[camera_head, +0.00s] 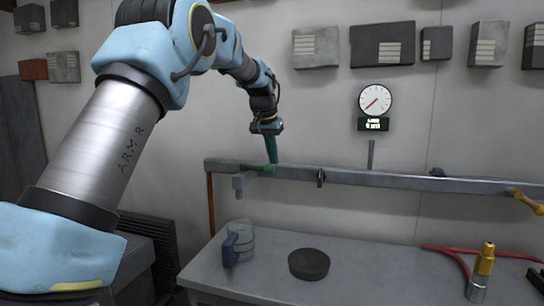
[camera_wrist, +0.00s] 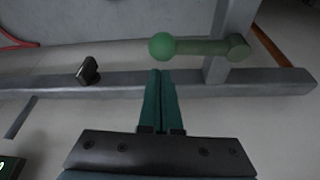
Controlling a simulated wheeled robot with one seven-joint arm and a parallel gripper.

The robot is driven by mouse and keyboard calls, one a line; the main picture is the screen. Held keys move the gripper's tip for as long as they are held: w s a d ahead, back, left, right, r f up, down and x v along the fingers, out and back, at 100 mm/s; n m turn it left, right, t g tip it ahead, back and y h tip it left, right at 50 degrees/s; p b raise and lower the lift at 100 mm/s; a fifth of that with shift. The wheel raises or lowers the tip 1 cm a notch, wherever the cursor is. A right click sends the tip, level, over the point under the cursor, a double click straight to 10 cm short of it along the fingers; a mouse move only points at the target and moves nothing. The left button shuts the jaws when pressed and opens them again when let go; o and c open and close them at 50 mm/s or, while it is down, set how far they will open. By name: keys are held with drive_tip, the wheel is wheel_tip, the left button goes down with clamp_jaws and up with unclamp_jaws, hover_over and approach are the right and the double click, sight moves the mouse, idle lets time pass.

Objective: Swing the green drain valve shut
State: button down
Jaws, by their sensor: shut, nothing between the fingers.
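The green drain valve (camera_head: 256,168) is a short lever with a round knob, on the left part of the grey horizontal pipe (camera_head: 415,181). In the wrist view the valve (camera_wrist: 205,47) lies roughly along the pipe, its ball knob at the left end and its pivot at the right. My gripper (camera_head: 271,161) points down with its dark green fingers together and nothing between them. It also shows in the wrist view (camera_wrist: 161,73), where the fingertips appear just beside the knob. I cannot tell whether they touch it.
A yellow valve (camera_head: 525,200) is at the pipe's right end, and a small dark fitting (camera_head: 320,178) is near its middle. A gauge (camera_head: 375,100) stands above. On the bench (camera_head: 400,265) are a clear jug (camera_head: 239,245), a black disc (camera_head: 309,264) and a yellow-topped bottle (camera_head: 482,272).

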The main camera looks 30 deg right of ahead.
drive_tip(key=shift+s+a+f, duration=0.1)
drive_tip(key=shift+s+a, duration=0.1)
drive_tip(key=shift+a, duration=0.05)
idle(0.4)
drive_tip(key=shift+s+a+m, duration=0.15)
drive_tip(key=shift+s+m, duration=0.05)
drive_tip(key=shift+m, duration=0.2)
